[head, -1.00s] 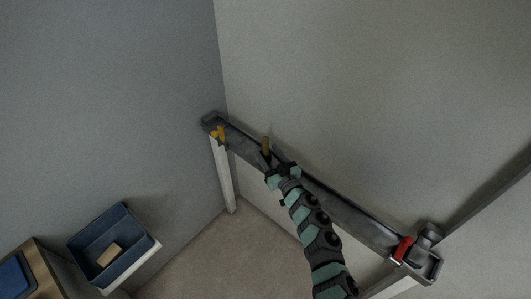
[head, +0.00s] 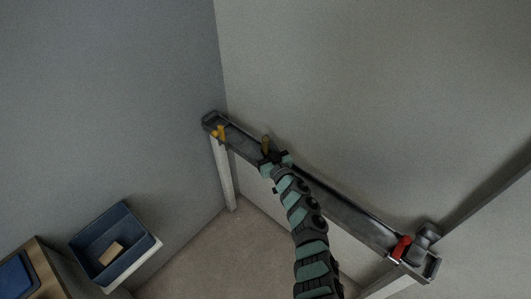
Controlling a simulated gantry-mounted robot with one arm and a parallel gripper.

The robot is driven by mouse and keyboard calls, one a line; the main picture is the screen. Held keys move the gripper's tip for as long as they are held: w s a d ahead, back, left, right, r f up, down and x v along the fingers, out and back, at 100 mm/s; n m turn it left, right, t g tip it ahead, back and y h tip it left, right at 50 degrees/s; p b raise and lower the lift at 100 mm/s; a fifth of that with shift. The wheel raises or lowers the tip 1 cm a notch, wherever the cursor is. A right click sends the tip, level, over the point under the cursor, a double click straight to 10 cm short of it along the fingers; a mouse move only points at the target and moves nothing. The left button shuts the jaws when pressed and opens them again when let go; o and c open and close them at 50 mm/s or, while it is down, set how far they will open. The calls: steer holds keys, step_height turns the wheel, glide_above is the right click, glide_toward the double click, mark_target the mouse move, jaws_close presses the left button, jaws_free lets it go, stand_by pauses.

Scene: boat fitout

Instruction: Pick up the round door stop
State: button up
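My gripper (head: 267,156) is over the long dark tray-like shelf (head: 340,207) against the pale wall. It is small and dark here, and I cannot tell whether its fingers are open or shut. A small brown upright piece (head: 265,142) shows right at the fingertips; I cannot tell whether they touch it. A grey rounded piece (head: 430,232) stands at the shelf's right end, well away from my gripper. I cannot tell for sure which piece is the round door stop.
A yellow item (head: 220,131) lies near the shelf's left end, and a red item (head: 401,247) near its right end. A blue bin (head: 88,263) holding a tan block (head: 111,253) is at the lower left, beside a wooden surface (head: 47,265). The floor between is clear.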

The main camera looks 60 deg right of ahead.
jaws_close()
steer(key=shift+r, duration=0.2)
stand_by(0.5)
